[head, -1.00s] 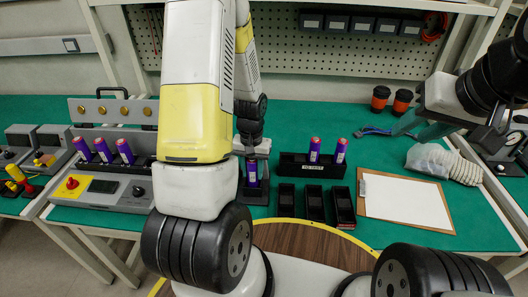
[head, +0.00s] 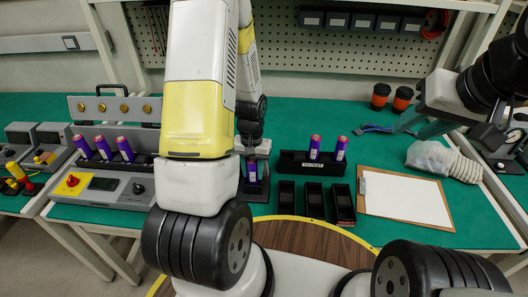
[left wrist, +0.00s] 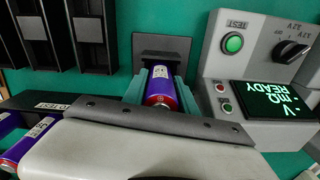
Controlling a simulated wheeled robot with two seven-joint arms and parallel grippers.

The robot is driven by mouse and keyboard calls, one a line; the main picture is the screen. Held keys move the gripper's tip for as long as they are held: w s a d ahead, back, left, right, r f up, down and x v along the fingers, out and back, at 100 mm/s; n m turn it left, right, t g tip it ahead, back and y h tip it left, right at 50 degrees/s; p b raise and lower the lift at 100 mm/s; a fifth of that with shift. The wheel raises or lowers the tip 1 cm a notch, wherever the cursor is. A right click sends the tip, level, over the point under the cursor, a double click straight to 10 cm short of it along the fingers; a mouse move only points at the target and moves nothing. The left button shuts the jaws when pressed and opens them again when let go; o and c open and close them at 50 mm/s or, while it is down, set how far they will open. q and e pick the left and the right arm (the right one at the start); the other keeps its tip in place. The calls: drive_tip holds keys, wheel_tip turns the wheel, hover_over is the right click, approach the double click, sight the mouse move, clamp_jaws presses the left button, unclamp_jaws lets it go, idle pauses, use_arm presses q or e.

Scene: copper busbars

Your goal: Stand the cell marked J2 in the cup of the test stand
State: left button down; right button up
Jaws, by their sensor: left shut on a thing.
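A purple cell with a red end (head: 252,171) is held in my left gripper (head: 252,156). In the left wrist view the cell (left wrist: 160,88) lies between the two teal fingers (left wrist: 159,92), which are shut on it. The dark base of the test stand (left wrist: 150,43) shows just beyond the fingers, and in the head view (head: 256,192) under the cell. The cup is hidden, so I cannot tell whether the cell's lower end is in it. My right gripper (head: 412,119) is at the right, its opening unclear.
A black rack (head: 291,167) with two purple cells stands to the right, with three black trays (head: 314,201) in front. A tester with a lit READY display (left wrist: 262,100) is beside the stand. A clipboard (head: 400,202) lies right.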

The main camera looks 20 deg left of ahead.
use_arm(q)
drive_tip(key=shift+f, duration=0.15)
drive_tip(key=c, duration=0.9)
unclamp_jaws()
drive_tip(key=shift+r, duration=3)
